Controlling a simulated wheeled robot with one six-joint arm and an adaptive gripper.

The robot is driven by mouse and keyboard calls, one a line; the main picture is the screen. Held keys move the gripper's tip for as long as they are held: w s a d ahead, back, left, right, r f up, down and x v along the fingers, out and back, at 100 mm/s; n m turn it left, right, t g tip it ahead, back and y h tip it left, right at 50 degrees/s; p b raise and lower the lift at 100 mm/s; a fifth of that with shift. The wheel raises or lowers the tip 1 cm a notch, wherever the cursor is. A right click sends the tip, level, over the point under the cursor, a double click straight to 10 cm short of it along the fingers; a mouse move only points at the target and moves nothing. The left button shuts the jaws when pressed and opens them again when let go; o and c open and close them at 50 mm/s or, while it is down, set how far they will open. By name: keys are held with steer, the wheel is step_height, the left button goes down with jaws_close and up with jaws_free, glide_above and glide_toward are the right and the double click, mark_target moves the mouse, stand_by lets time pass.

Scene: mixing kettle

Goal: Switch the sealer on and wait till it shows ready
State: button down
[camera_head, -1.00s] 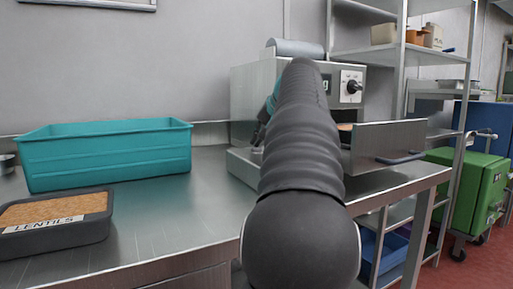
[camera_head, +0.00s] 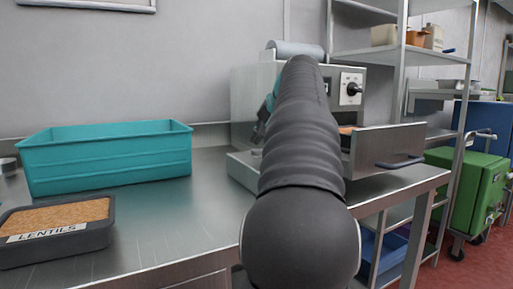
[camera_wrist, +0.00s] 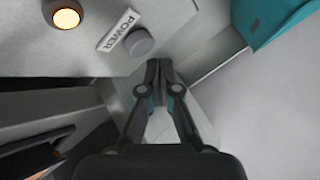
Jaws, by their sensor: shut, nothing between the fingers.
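The sealer (camera_head: 243,103) is a grey metal machine on the bench, with a film roll (camera_head: 297,48) on top and a black knob (camera_head: 353,89) on its front. My arm covers much of it. In the wrist view, a round grey button (camera_wrist: 138,43) sits beside a POWER label (camera_wrist: 118,31). A round lamp (camera_wrist: 66,14) left of the label glows pale amber. My gripper (camera_wrist: 158,68) is shut and empty, its tips just below and right of the button in the picture. I cannot tell whether they touch the panel. A small display beside the knob is partly hidden and unreadable.
A teal crate (camera_head: 110,162) and a dark tray marked LENTILS (camera_head: 55,240) stand on the bench (camera_head: 185,215) at left. An open drawer (camera_head: 385,148) juts from the sealer at right. A wire-post shelf (camera_head: 425,56) and green cart (camera_head: 475,190) stand beyond.

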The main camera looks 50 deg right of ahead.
mark_target(258, 150)
step_height(258, 150, up, 3)
steer(key=p, duration=0.3)
steer(key=shift+r+p, duration=0.4)
steer(key=shift+r, duration=0.6)
